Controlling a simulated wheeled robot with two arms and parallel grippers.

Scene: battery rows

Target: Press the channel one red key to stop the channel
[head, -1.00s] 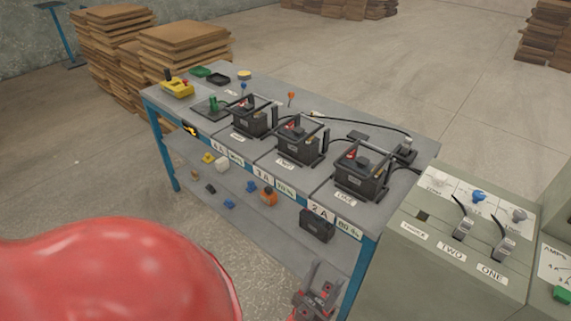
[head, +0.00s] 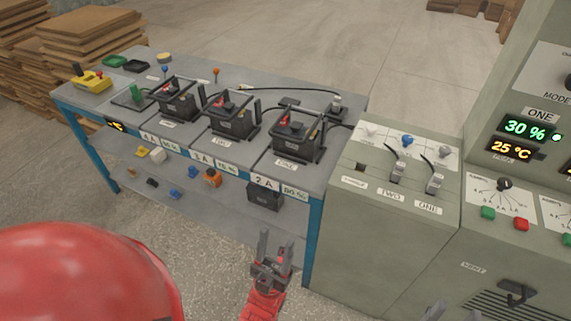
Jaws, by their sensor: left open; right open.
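The channel one panel is on the grey cabinet (head: 390,255) at the right, under the label ONE. Its green display (head: 529,129) reads 30 % with a lit green lamp beside it, and its amber display (head: 512,149) reads 25 °C. Below the dial (head: 504,184) are a green key (head: 488,213) and a red key (head: 521,224). My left gripper (head: 276,243) is open and empty in front of the bench's right end, well left of the keys. My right gripper (head: 452,309) barely shows at the bottom edge, open, below the keys. Neither touches a key.
A bench (head: 350,109) with several batteries and cables stands at the left. Plugs marked TWO and ONE sit on the cabinet's lower top. A second dial panel is cut off at the right edge. A dark handle (head: 516,291) sticks out below the keys.

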